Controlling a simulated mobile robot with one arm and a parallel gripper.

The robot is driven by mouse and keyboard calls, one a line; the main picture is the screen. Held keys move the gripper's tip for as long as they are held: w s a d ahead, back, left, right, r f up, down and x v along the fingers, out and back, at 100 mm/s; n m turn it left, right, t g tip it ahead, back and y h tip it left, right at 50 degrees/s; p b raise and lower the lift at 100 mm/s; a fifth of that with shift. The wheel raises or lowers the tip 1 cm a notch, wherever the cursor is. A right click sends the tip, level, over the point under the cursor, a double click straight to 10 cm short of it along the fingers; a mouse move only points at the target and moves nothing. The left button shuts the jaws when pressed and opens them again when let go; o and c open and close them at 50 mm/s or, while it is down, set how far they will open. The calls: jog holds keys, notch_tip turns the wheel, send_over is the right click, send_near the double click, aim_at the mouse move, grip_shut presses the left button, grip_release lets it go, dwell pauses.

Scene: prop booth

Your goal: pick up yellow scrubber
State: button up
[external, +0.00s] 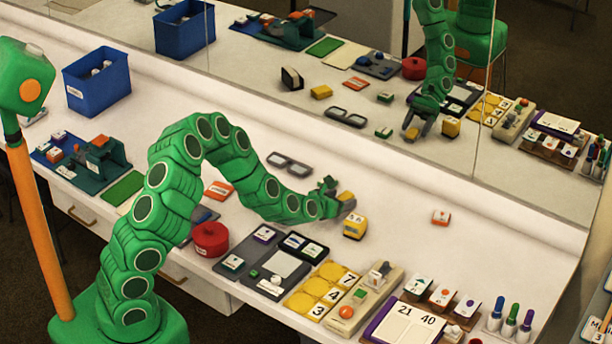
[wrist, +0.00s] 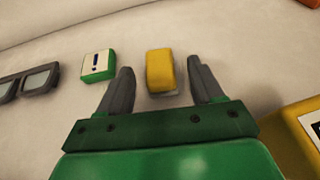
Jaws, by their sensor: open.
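The yellow scrubber (wrist: 160,68) is a small yellow block with a pale underside, lying on the white counter in the wrist view. My gripper (wrist: 161,84) is open, with one dark finger on each side of the scrubber. Its near end lies between the fingers, and I see a gap on both sides. In the external view the scrubber (external: 347,197) shows partly at my gripper (external: 338,203), low over the counter; the fingers hide some of it.
A labelled yellow box (external: 354,227) stands close to the gripper, at lower right in the wrist view (wrist: 298,132). A green block (wrist: 97,65) and dark glasses (external: 289,163) are to the left. A red pot (external: 210,239) and trays stand in front. A mirror backs the counter.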

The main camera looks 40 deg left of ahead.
jog(key=shift+c, duration=0.2)
jog(key=c, duration=1)
jog(key=shift+c, duration=0.2)
